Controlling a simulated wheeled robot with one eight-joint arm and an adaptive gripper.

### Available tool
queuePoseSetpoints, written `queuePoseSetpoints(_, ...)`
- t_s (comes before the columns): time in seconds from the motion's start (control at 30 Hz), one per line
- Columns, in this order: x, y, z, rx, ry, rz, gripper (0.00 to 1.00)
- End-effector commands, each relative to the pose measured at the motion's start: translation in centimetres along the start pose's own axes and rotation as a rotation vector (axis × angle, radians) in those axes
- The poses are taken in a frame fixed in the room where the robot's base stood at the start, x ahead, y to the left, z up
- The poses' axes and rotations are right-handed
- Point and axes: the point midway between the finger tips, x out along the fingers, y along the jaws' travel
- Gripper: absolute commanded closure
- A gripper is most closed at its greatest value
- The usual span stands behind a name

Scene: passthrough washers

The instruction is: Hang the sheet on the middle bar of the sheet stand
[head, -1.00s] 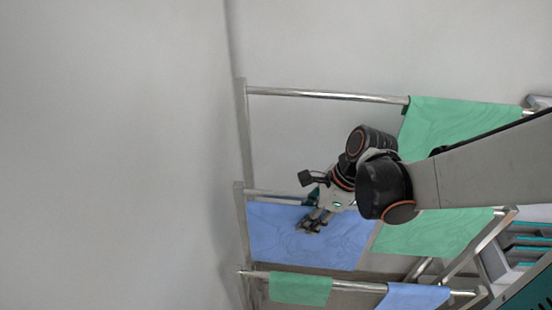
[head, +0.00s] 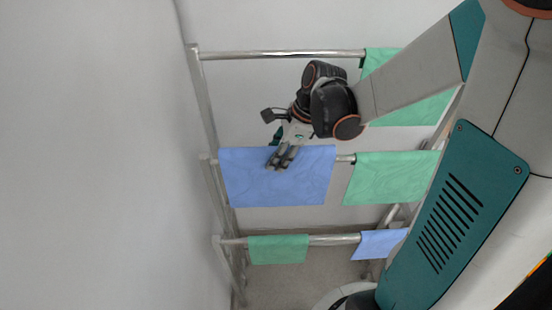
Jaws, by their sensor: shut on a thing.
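The blue sheet (head: 250,188) is at the left part of the middle bar (head: 345,158) of the sheet stand, in the head view. Its upper edge shows slightly above the bar's line and it hangs down flat, covering that stretch of bar. Whether it is draped over the bar or only in front of it is hard to tell. My gripper (head: 279,159) is shut on the blue sheet near its upper edge. The fingers cover a small part of the sheet. A green sheet (head: 390,180) hangs on the same bar to the right.
The top bar (head: 280,55) is bare at left, with a green sheet (head: 412,110) at right, partly behind my arm. The low bar (head: 333,240) carries a small green sheet (head: 278,249) and a small blue one (head: 379,244). A bare wall stands at left.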

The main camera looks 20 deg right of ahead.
Motion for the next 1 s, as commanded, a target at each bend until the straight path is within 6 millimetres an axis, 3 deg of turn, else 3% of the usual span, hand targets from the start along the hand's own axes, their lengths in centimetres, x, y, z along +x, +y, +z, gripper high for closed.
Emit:
queuePoseSetpoints(0.5, -0.1, -3.8, 0.0, 0.001, 0.000, 0.000, 1.00)
queuePoseSetpoints(1.0, 3.6, -3.7, -1.5, 0.000, 0.000, 0.000, 1.00)
